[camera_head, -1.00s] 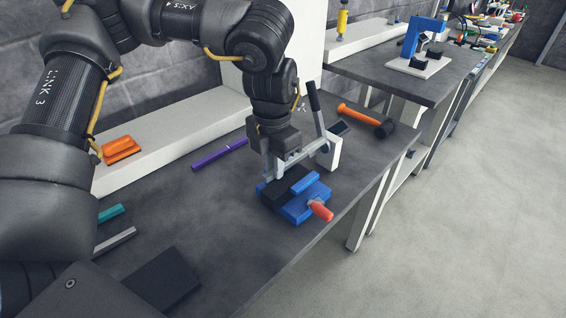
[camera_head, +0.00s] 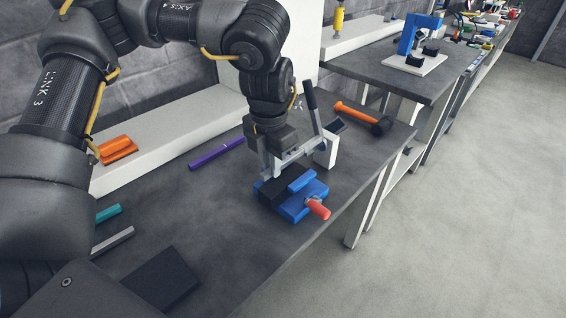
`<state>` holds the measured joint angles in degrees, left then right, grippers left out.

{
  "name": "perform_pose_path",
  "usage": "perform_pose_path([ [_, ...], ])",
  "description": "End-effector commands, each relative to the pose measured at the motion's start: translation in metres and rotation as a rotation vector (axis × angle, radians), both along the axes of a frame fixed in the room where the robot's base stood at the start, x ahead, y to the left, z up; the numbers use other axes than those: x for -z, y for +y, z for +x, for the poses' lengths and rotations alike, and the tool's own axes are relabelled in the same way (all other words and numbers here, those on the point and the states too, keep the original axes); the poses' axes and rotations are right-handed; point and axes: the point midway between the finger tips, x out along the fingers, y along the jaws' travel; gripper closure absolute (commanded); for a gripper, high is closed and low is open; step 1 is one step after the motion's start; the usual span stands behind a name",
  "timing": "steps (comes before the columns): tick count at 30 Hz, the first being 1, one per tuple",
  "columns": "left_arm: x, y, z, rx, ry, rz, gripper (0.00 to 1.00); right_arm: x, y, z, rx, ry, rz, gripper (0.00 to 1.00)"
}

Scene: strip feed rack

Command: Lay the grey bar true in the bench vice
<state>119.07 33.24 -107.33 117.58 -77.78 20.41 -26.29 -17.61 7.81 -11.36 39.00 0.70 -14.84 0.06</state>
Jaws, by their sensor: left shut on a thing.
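The bench vice (camera_head: 314,191) is blue with dark jaws and a red handle (camera_head: 317,209), near the bench's front edge. My left gripper (camera_head: 270,168) is above the back of the vice, pointing down. It is shut on what looks like the light grey bar (camera_head: 300,153), which slants up to the right, above or just behind the jaws. The fingertips and the bar's near end are partly hidden, and I cannot tell whether the bar touches the vice. Another grey strip (camera_head: 112,242) lies on the bench at the left. My right gripper is not in view.
A black-gripped lever (camera_head: 311,98) and a white block (camera_head: 328,152) stand right behind the vice. An orange-handled hammer (camera_head: 362,116), a purple strip (camera_head: 217,153), a teal strip (camera_head: 108,213) and a dark plate (camera_head: 163,278) lie on the bench. The bench middle is clear.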

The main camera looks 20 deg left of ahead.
Motion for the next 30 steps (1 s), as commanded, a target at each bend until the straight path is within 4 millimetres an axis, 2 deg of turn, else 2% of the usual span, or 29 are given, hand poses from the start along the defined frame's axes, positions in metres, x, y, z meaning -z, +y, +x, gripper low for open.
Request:
perform_pose_path([
  [30, 0.022, 0.000, 0.000, 0.000, -0.001, 0.000, 1.00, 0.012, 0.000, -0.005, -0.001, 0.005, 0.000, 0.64],
])
